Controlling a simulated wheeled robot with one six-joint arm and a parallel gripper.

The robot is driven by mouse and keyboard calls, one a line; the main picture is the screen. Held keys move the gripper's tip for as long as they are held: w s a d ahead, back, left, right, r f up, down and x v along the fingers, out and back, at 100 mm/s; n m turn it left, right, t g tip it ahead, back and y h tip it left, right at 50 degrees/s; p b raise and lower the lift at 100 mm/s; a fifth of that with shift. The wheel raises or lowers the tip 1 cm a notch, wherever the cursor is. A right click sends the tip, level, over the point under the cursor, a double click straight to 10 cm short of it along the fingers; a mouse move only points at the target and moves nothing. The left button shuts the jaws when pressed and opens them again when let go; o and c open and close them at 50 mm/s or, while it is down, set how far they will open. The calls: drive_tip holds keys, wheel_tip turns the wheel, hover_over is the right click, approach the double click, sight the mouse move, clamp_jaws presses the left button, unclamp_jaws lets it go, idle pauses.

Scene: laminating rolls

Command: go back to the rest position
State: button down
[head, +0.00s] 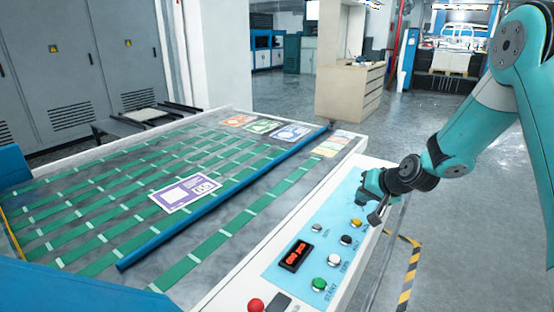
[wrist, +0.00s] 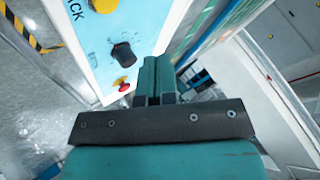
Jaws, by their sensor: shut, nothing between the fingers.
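My gripper (head: 376,215) is at the right in the head view, above the far end of the light-blue control panel (head: 270,272). It is shut and holds nothing. In the wrist view my gripper (wrist: 153,68) shows its fingers together at the middle. Beyond them is the panel (wrist: 88,45) with a black knob (wrist: 122,52), a red button (wrist: 123,86) and part of a yellow button (wrist: 104,5). I cannot tell whether the fingertips touch the panel.
The machine table carries green belts (head: 195,260), a blue bar (head: 220,200) and a purple-and-white sheet (head: 185,192). Several colored cards (head: 262,127) lie at its far end. The panel has several buttons, a red display (head: 296,256) and a red knob (head: 256,305). Open floor (head: 450,200) lies right.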

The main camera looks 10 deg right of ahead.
drive_tip(key=s+a+r+n+g+y, duration=0.1)
drive_tip(key=s+a+r+n+g, duration=0.15)
drive_tip(key=s+a+r, duration=0.45)
drive_tip(key=s+a+r+n+g+y, duration=0.15)
drive_tip(key=s+a+r+n, duration=0.25)
drive_tip(key=s+a, duration=0.55)
drive_tip(key=s+a+r+n+g, duration=0.1)
drive_tip(key=s+r+n+g, duration=0.1)
drive_tip(key=s, duration=0.7)
drive_tip(key=s+a+r+n+g+h, duration=0.1)
drive_tip(key=s+a+n+g, duration=0.1)
drive_tip(key=s, duration=0.7)
drive_tip(key=shift+a+r+n+g, duration=0.25)
drive_tip(key=shift+r+n+g, duration=0.1)
drive_tip(key=shift+n, duration=0.4)
drive_tip(key=shift+h, duration=0.25)
